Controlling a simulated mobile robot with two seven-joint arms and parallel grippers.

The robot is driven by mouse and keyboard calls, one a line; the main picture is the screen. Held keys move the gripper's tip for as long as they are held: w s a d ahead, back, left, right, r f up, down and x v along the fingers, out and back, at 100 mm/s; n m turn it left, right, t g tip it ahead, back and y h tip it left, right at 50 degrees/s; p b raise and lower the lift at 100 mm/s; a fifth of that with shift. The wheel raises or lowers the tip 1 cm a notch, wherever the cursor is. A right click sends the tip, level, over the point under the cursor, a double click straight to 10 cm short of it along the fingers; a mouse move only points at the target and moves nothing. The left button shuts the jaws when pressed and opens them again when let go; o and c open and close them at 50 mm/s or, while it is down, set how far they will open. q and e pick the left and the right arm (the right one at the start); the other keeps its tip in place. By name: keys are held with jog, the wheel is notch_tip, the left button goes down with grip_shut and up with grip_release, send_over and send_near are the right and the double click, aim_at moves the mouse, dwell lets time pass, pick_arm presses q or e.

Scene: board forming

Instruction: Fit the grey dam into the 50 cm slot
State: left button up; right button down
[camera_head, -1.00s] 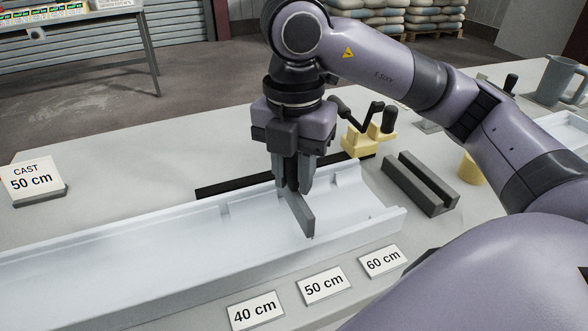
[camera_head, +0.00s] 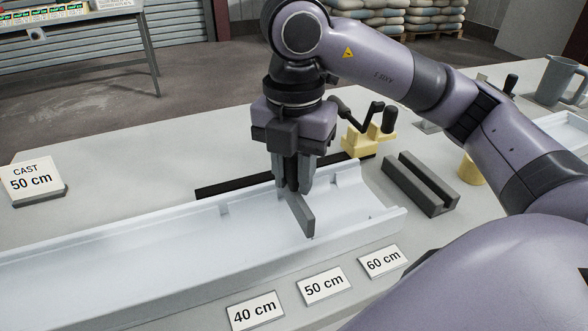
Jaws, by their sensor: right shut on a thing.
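The grey dam (camera_head: 302,215) is a thin upright plate. My right gripper (camera_head: 293,190) is shut on its top edge and points straight down. The dam hangs over or in the right part of the long white mould (camera_head: 140,252), across its channel. I cannot tell whether its lower edge touches the mould floor. The 50 cm label (camera_head: 324,285) lies in front of the mould, between the 40 cm label (camera_head: 255,311) and the 60 cm label (camera_head: 383,261). A notch shows in the mould's back wall left of the gripper. My left gripper is not in view.
A dark grooved block (camera_head: 420,184) lies right of the mould. A yellow clamp-like tool (camera_head: 368,140) with dark handles stands behind it. A sign (camera_head: 36,181) reading "CAST 50 cm" stands at the left. A grey jug (camera_head: 556,80) is at the far right.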

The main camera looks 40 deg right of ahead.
aim_at(294, 189)
pick_arm(q)
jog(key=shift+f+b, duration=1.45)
jog(key=shift+b, duration=0.05)
pick_arm(e)
jog(key=shift+f, duration=1.8)
jog(key=c, duration=0.8)
grip_release()
notch_tip(294, 189, up, 5)
jog(key=shift+r+p, duration=0.2)
jog(key=shift+p, duration=0.65)
jog(key=shift+r, duration=0.75)
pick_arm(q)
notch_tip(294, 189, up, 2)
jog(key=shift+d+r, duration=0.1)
pick_arm(e)
jog(key=shift+r, duration=0.15)
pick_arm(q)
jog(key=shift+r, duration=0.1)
